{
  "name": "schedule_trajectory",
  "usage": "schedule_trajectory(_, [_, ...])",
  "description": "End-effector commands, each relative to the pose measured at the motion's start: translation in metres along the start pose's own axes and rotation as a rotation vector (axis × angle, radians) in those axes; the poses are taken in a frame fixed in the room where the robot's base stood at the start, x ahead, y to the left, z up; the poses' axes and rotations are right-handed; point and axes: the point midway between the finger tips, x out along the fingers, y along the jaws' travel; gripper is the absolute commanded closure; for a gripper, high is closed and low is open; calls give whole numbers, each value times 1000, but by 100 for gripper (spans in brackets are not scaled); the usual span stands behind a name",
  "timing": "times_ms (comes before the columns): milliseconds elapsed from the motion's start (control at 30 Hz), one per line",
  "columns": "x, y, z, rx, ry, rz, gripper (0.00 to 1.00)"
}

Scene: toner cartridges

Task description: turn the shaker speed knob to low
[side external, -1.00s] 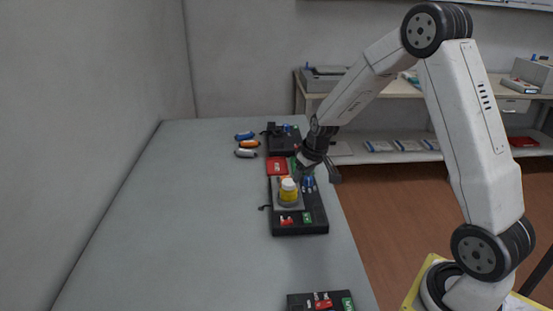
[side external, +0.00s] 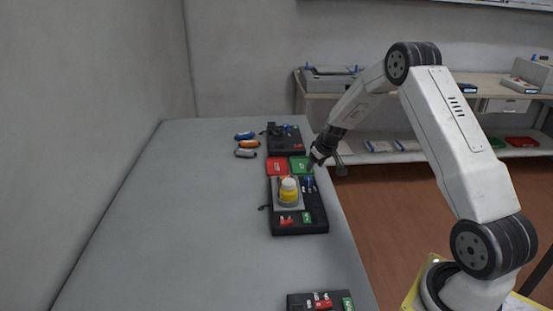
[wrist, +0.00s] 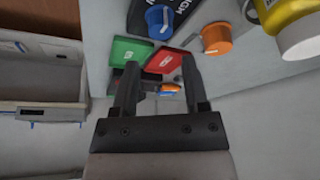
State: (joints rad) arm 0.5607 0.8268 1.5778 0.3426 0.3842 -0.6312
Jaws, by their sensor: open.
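The black shaker (side external: 300,224) stands near the table's right edge with a yellow bottle (side external: 289,190) on its grey platform. A blue knob (side external: 308,184) is beside the bottle. In the wrist view a blue knob (wrist: 158,20) sits on a black panel, and an orange knob (wrist: 215,38) is to its right. The yellow bottle (wrist: 285,12) shows at the top right. My gripper (side external: 322,158) is at the table's right edge, beside the green pad and behind the shaker. In the wrist view its two fingers (wrist: 160,82) are apart with nothing held.
A red pad (side external: 277,166) and a green pad (side external: 300,165) lie behind the shaker. Another black device (side external: 286,142) stands farther back, with several cartridges (side external: 246,144) to its left. A further black box (side external: 320,302) is at the front. The left of the table is clear.

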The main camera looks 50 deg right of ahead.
Motion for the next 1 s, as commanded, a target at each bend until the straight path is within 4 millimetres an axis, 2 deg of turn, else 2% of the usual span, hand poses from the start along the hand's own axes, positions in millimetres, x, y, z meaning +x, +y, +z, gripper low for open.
schedule_trajectory(600, [58, 0, 0, 0, -1, 0, 42])
schedule_trajectory(1000, [72, 0, 0, 0, -1, 0, 42])
